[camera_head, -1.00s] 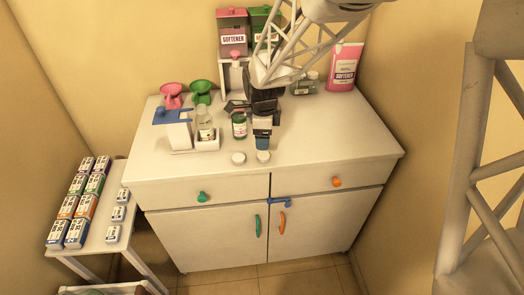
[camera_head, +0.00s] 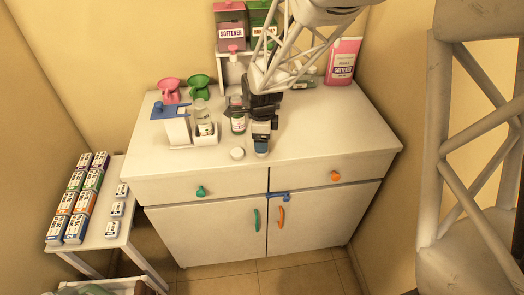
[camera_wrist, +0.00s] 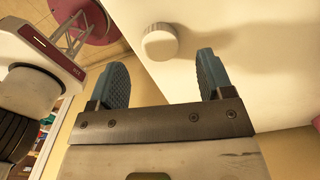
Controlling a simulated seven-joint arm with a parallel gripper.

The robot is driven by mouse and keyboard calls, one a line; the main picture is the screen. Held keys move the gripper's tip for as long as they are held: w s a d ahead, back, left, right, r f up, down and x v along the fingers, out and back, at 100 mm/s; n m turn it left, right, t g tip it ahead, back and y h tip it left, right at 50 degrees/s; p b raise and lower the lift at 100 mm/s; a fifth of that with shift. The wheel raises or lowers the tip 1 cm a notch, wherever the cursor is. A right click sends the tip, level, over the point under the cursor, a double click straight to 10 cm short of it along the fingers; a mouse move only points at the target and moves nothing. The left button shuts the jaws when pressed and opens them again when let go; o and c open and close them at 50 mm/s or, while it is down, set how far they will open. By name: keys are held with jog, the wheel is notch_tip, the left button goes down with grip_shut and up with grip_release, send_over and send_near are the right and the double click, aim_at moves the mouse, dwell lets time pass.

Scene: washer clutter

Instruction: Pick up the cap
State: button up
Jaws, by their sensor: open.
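A small round white cap (camera_head: 237,153) lies on the white cabinet top (camera_head: 330,135), left of my gripper (camera_head: 261,150). A second white cap beside it is not visible now in the head view, where my gripper covers that spot. In the wrist view one white cap (camera_wrist: 160,43) shows in the gap between my blue fingertips (camera_wrist: 162,62), near the tips and not gripped. I cannot tell which of the two caps that is. My gripper is open and empty, pointing down close over the front part of the cabinet top.
A bottle (camera_head: 237,118) stands just behind my gripper on its left. Pink and green scoops and softener containers (camera_head: 343,62) are farther back. The right of the top is clear.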

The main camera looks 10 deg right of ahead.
jog(key=shift+f, duration=2.05)
jog(key=shift+c, duration=0.3)
jog(key=c, duration=0.9)
